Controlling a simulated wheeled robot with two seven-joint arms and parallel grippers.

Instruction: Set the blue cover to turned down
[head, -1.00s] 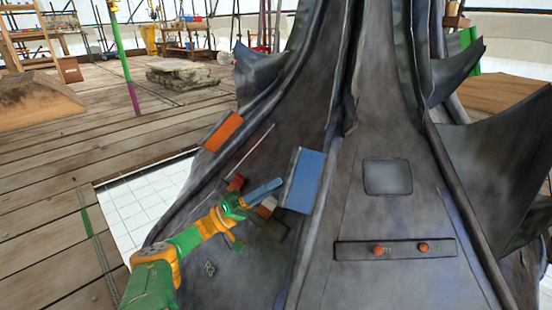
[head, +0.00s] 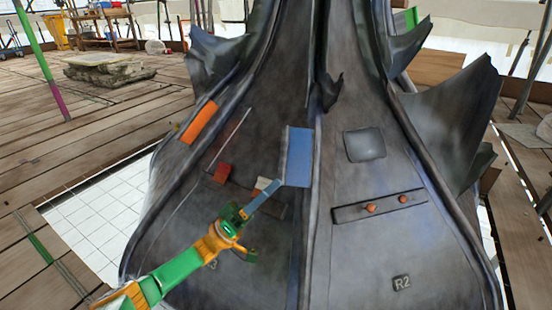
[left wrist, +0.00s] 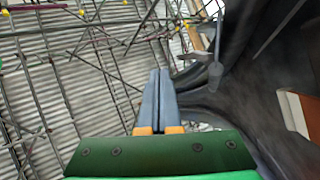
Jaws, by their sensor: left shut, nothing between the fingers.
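The blue cover (head: 299,158) is a flat blue panel with a grey strip along its left edge, on the dark spire face left of the central ridge. My left gripper (head: 280,183) is shut and empty. Its fingertips are at the cover's lower left corner in the head view; I cannot tell whether they touch it. In the left wrist view the two blue-grey fingers (left wrist: 160,95) lie together with nothing between them, and the blue cover does not show. My right gripper is not in view.
An orange panel (head: 198,122) sits at the spire's left edge. A red block (head: 222,173) and a whitish block (head: 263,184) are near the left gripper. A bar with two orange knobs (head: 378,206) and a grey square plate (head: 364,145) are right of the ridge.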

